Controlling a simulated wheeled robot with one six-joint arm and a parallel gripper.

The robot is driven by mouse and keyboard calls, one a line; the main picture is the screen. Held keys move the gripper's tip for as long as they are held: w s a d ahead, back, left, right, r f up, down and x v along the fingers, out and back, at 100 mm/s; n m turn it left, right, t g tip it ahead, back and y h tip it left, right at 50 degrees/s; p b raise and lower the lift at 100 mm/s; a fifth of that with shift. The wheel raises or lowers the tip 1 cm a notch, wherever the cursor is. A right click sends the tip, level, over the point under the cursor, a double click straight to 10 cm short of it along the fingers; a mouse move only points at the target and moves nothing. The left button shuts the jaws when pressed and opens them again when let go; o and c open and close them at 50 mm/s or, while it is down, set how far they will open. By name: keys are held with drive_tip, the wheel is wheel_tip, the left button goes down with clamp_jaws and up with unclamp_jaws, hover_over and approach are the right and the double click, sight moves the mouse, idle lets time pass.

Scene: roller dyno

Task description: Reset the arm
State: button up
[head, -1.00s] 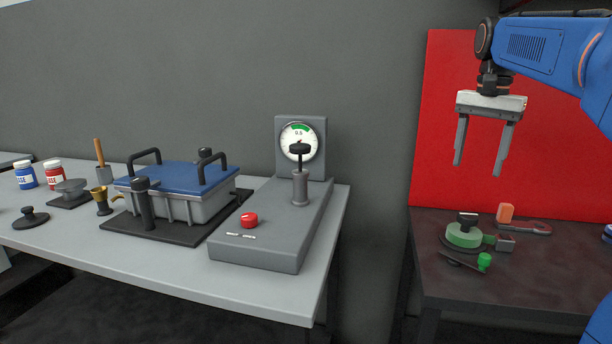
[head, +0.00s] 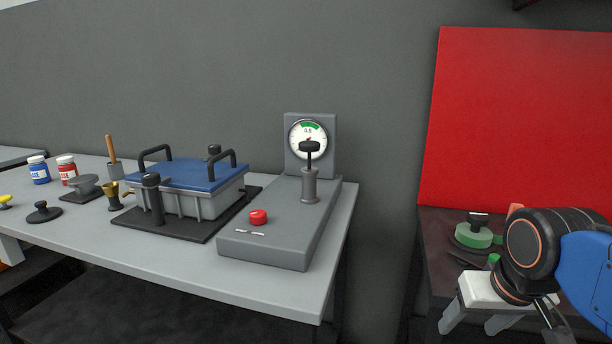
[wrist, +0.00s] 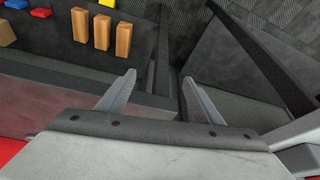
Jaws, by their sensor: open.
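My blue arm (head: 585,275) comes in from the right edge in the head view. My gripper (head: 470,325) hangs low in front of the dark right-hand table, its fingers apart and pointing down. In the wrist view my gripper (wrist: 158,95) shows two grey fingers spread wide with nothing between them. Below the fingers are dark table surfaces and a gap showing the floor.
The dark table (head: 432,235) holds a green round device (head: 473,236). A red panel (head: 520,120) stands behind it. The grey table (head: 335,225) holds a gauge stand (head: 308,140) and a blue-lidded box (head: 190,174). Wooden blocks (wrist: 102,32) show in the wrist view.

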drive_tip(key=shift+n+t, duration=0.3)
drive_tip(key=shift+n, duration=0.3)
drive_tip(key=s+f, duration=0.2)
drive_tip(key=f, duration=0.1)
drive_tip(key=s+f, duration=0.1)
drive_tip(key=shift+a+f, duration=0.3)
drive_tip(key=shift+a, duration=0.05)
